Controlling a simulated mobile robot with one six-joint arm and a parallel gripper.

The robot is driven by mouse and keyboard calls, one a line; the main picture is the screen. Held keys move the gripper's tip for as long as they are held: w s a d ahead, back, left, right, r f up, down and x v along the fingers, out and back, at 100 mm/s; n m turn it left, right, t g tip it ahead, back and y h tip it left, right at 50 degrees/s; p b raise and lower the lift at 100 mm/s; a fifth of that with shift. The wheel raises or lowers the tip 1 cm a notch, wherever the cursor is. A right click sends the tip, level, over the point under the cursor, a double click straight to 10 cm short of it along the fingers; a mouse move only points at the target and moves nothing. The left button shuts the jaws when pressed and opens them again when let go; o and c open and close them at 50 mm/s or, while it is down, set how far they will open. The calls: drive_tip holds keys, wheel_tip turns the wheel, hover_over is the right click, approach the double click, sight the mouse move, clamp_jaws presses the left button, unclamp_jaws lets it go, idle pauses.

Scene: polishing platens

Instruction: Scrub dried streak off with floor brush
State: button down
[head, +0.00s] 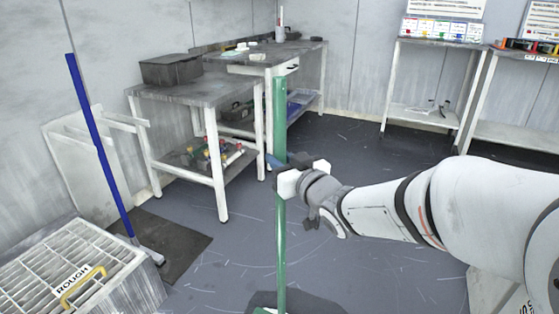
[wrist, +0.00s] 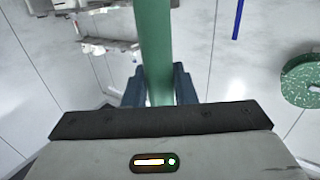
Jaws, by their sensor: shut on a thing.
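A long green handle (head: 280,235) stands nearly upright in the middle of the head view. I take it for the floor brush's handle. My gripper (head: 280,174) is shut around its upper-middle part. In the wrist view the green handle (wrist: 156,45) passes between the two dark fingers (wrist: 159,86). The handle's lower end runs to the bottom edge of the head view, by a dark shape; I cannot make out bristles. The grey floor (head: 215,265) has many thin pale marks; I cannot tell a dried streak among them.
A blue pole (head: 98,143) leans at the left, its foot on a dark mat (head: 170,247). A crate labelled ROUGH (head: 140,262) stands front left. Benches (head: 219,165) line the left-back wall; shelves (head: 425,115) stand back right. Open floor lies between. A speckled green ring (wrist: 300,85) shows in the wrist view.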

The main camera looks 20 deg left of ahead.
drive_tip(key=shift+w+r, duration=0.1)
drive_tip(key=shift+r, duration=0.05)
drive_tip(key=shift+w+d, duration=0.1)
drive_tip(key=shift+w, duration=1.55)
drive_tip(key=shift+p, duration=0.3)
drive_tip(key=shift+w+d+p, duration=0.15)
drive_tip(key=shift+w+p, duration=0.35)
drive_tip(key=shift+w, duration=1.4)
drive_tip(key=shift+w+d+p, duration=0.15)
drive_tip(key=shift+w+p, duration=0.4)
drive_tip(key=shift+w, duration=1.05)
